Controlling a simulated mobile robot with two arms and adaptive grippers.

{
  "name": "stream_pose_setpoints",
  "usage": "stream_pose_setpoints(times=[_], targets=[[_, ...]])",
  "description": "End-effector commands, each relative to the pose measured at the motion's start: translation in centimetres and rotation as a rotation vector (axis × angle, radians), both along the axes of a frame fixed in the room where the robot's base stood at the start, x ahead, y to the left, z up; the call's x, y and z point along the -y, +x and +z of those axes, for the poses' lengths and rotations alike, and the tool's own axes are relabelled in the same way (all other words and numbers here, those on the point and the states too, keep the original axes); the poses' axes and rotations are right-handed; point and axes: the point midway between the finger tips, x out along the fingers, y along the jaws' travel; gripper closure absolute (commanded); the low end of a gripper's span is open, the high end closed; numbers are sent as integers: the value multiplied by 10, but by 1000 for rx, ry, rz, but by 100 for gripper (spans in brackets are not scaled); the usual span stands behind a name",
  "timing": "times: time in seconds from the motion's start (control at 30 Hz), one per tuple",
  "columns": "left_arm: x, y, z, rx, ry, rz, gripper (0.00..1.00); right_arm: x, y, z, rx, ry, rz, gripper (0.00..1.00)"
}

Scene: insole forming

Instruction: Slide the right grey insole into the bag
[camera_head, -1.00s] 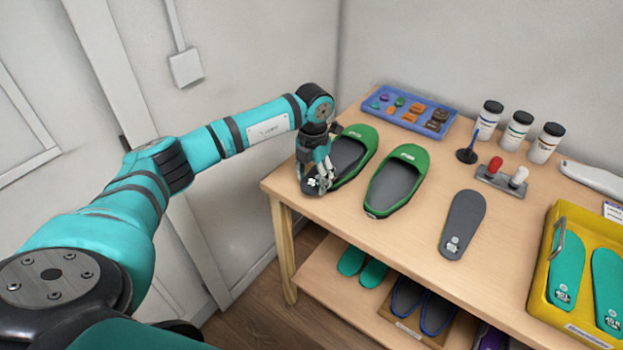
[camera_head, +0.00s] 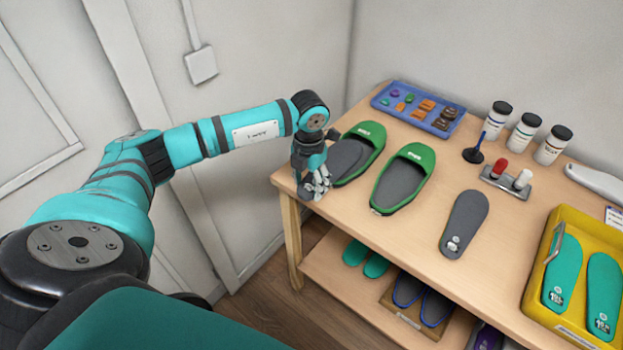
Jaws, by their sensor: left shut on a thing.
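My left gripper (camera_head: 316,188) points down at the table's left front edge, shut on the heel end of a grey insole (camera_head: 344,158). The insole lies over the opening of the left green slipper (camera_head: 366,138), its heel end partly hidden by the fingers. How far it sits inside the slipper is hard to tell. Another grey insole (camera_head: 465,222) lies flat and alone on the table, right of the second green slipper (camera_head: 415,158), with a white mark at its near end. No bag that I can make out is in view. My right gripper is not in view.
The wooden table (camera_head: 370,235) has a blue tray (camera_head: 421,126) of small parts at the back. White jars (camera_head: 525,132) and a stamp stand (camera_head: 505,182) are behind the loose insole. A yellow bin (camera_head: 540,260) with teal insoles stands right. Footwear fills the lower shelf.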

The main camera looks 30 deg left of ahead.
Motion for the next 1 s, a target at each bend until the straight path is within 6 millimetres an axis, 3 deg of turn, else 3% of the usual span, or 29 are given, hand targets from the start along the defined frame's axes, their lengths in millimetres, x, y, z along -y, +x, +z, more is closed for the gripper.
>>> stream_pose_setpoints(times=[0.17, 0.5, 1.0], targets=[[0, -2, 16, 1, -1, 0, 75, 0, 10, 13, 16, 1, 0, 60], [-1, -6, 37, 0, 0, 1, 75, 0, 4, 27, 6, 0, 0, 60], [0, -7, 44, 0, 0, 0, 75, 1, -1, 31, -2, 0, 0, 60]])
